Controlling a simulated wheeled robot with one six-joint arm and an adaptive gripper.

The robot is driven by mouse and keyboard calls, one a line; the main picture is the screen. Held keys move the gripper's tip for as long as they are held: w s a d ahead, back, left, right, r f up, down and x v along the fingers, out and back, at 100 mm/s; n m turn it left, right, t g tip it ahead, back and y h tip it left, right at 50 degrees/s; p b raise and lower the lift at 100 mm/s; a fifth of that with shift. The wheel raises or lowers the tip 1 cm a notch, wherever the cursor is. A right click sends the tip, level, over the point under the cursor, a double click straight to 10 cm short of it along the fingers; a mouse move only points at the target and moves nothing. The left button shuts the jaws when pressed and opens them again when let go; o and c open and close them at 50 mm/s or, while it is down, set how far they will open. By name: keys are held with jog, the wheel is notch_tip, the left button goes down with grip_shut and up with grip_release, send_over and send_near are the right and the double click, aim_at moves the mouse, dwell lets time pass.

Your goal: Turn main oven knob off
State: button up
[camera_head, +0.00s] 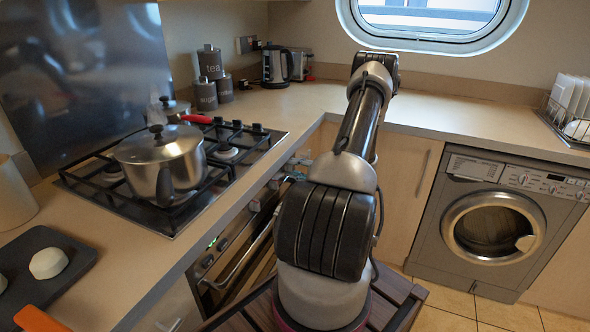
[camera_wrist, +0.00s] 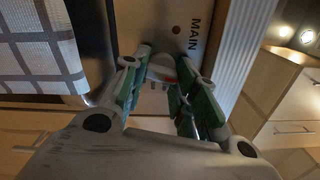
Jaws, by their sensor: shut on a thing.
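In the wrist view, the main oven knob (camera_wrist: 161,70) is a pale rounded knob with a small red mark, just below the printed word MAIN on the front panel (camera_wrist: 174,48). My gripper (camera_wrist: 167,82) has its green-padded fingers on both sides of the knob and is shut on it. The fingers hide part of the knob, and I cannot read which setting it points to. In the head view, the oven (camera_head: 235,265) is under the counter, and my arm covers part of its front.
A steel pot (camera_head: 160,160) stands on the gas hob (camera_head: 100,195) above the oven. A checked cloth (camera_wrist: 40,45) hangs at left in the wrist view. A washing machine (camera_head: 485,220) stands at right. The counter below the porthole (camera_head: 435,15) is mostly clear.

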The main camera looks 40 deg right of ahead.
jog(key=shift+n, duration=1.3)
jog(key=o, duration=1)
jog(key=shift+s+d, duration=0.1)
jog(key=v, duration=1.2)
